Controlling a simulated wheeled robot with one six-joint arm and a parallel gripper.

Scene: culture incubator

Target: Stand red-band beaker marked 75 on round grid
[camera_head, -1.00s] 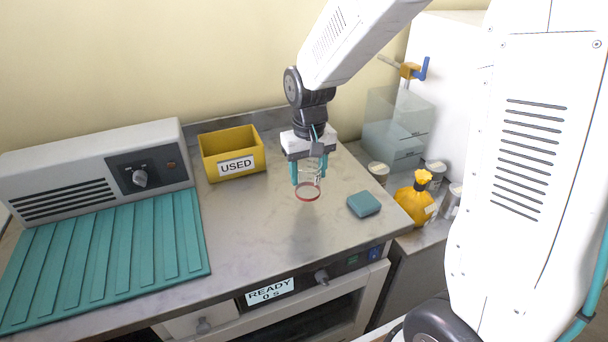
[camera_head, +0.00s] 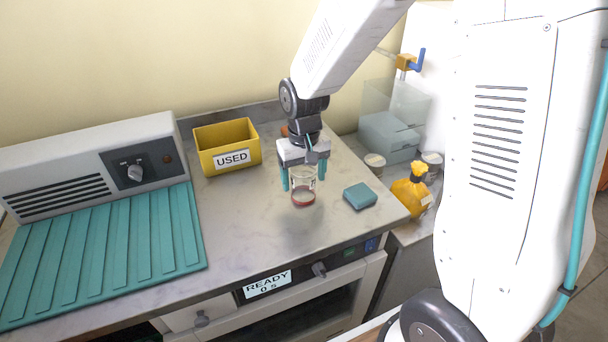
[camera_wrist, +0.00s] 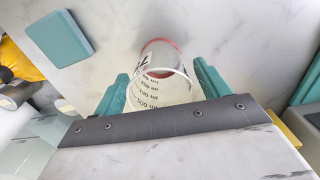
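The clear glass beaker (camera_head: 303,187) has a red band at its base and hangs below my gripper, roughly upright over the counter. In the wrist view the beaker (camera_wrist: 163,90) shows dark scale print, its red band at the far end and a large dark mark that I cannot read surely. No round grid shows in these views.
A teal block (camera_head: 360,196) lies right of the beaker on the counter (camera_head: 250,220). A yellow bin labelled USED (camera_head: 227,146) stands behind left. A teal ribbed mat (camera_head: 110,245) and a grey unit (camera_head: 90,170) fill the left. A yellow bag (camera_head: 411,192) stands beyond the right edge.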

